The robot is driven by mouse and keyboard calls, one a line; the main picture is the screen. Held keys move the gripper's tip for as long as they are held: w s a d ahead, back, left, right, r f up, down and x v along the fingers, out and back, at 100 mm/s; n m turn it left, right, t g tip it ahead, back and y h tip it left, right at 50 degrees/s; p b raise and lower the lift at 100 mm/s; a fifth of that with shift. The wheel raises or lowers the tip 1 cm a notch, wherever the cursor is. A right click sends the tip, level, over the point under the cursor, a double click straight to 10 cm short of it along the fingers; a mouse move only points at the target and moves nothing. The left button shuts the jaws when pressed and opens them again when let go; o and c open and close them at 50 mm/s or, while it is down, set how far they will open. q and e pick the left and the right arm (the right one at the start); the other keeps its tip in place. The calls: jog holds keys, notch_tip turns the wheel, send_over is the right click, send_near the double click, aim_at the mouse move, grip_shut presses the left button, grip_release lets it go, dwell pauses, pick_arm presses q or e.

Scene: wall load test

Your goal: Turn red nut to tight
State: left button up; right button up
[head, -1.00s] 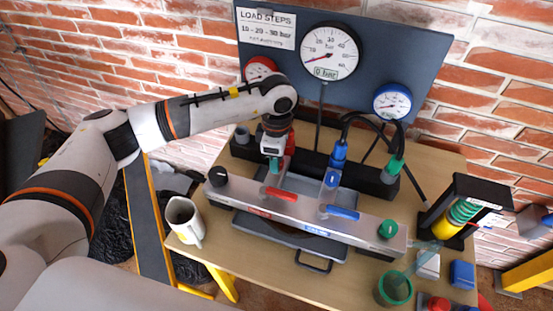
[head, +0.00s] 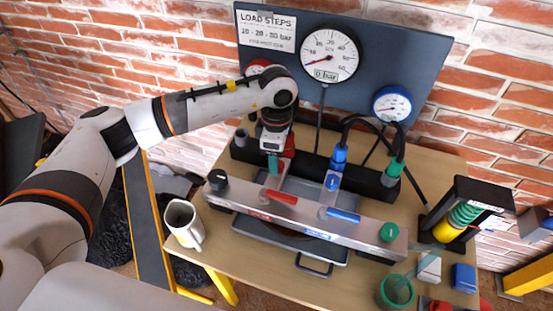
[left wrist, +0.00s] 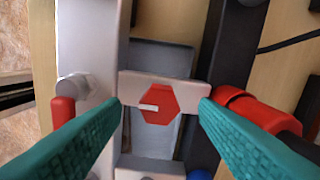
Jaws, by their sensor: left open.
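The red nut (left wrist: 159,103) is a hexagon with a short white mark, set on a pale cross-piece. It shows in the left wrist view, with the mark lying nearly level to the left of its centre. My left gripper (left wrist: 159,110) is open, with its teal fingers on either side of the nut and visible gaps to it. In the head view my left gripper (head: 273,165) points down at the back of the manifold (head: 306,216) and hides the red nut. The large gauge (head: 329,56) reads 0 bar. My right gripper is not in view.
A blue nut (head: 332,181) and hoses stand to the right. A mug (head: 183,223) stands at the bench's left, a green cup (head: 395,291) at front right.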

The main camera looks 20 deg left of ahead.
pick_arm(q)
notch_tip(320, 180, up, 10)
jog(key=b, duration=0.1)
dwell(0.6)
